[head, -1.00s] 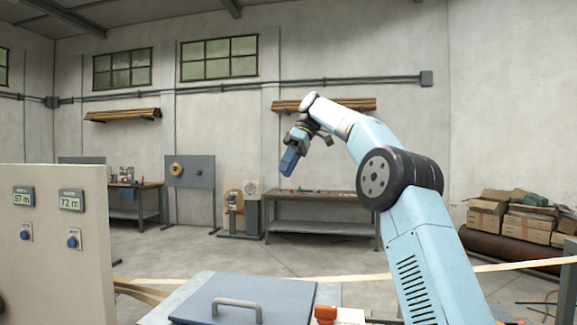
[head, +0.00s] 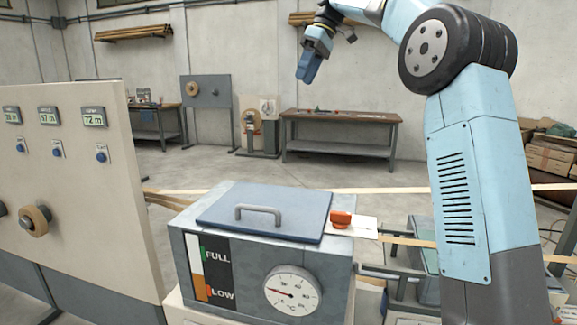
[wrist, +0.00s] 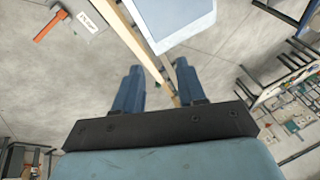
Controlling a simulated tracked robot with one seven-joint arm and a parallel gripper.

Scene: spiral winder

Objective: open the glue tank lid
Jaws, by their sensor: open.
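The glue tank (head: 258,270) is a grey metal box at the lower middle of the head view, with a level strip marked FULL and LOW and a round dial on its front. Its flat blue-grey lid (head: 290,215) lies closed on top, with a grey bar handle (head: 258,211). My gripper (head: 303,80) is up in the air above and beyond the lid, pointing down, well apart from it. In the wrist view its two blue fingers (wrist: 157,75) are spread with nothing between them. A pale flat panel (wrist: 172,22) shows beyond them; I cannot tell if it is the lid.
A cream control panel (head: 75,190) with displays and knobs stands left of the tank. An orange knob (head: 341,219) sits by the lid's right edge. A pale strip (head: 400,190) runs behind the tank. A workbench (head: 340,118) stands by the back wall.

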